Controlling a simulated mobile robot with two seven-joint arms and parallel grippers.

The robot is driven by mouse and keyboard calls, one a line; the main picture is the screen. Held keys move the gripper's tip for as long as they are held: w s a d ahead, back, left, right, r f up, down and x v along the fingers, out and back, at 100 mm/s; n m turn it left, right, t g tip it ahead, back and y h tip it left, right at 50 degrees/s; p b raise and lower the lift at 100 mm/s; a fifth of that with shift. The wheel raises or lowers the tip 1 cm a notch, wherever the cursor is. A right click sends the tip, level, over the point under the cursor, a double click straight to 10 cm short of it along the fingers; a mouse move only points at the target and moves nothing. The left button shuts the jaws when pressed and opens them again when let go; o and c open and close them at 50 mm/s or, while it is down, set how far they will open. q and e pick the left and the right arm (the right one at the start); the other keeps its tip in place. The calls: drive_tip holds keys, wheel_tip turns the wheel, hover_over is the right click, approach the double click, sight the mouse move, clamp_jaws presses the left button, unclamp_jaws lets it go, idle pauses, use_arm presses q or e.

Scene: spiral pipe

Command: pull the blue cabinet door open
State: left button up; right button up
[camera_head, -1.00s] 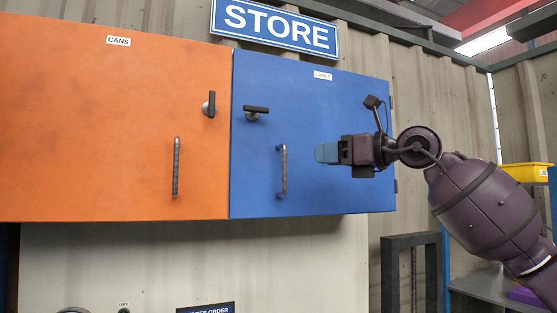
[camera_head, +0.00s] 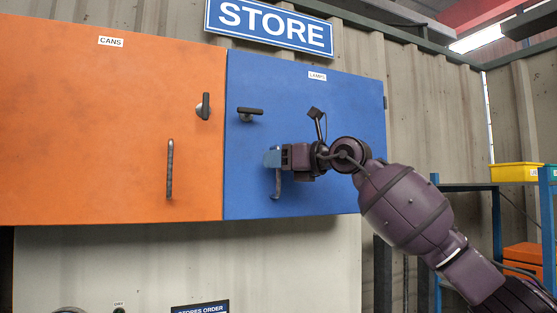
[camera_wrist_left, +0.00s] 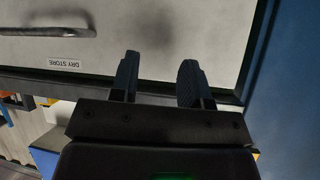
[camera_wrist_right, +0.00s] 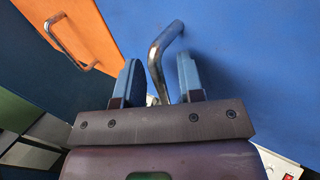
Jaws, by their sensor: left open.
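The blue cabinet door (camera_head: 300,105), labelled LAMPS, looks shut, flush beside the orange door. Its metal bar handle (camera_head: 276,188) is partly hidden in the head view by my right gripper (camera_head: 272,158). In the right wrist view the handle (camera_wrist_right: 158,52) runs between the two fingers of my right gripper (camera_wrist_right: 158,80), with a gap showing to the right finger, so the jaws are open around it. The door's dark turn latch (camera_head: 250,111) lies horizontal. My left gripper (camera_wrist_left: 158,80) is open and empty, before a grey panel labelled DRY STORE (camera_wrist_left: 140,40).
The orange CANS door (camera_head: 100,130) adjoins on the left, with its own bar handle (camera_head: 170,168) and upright latch (camera_head: 204,106). A STORE sign (camera_head: 270,27) hangs above. Blue shelving with a yellow bin (camera_head: 515,172) stands at the right.

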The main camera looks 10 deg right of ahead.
clamp_jaws()
idle(0.3)
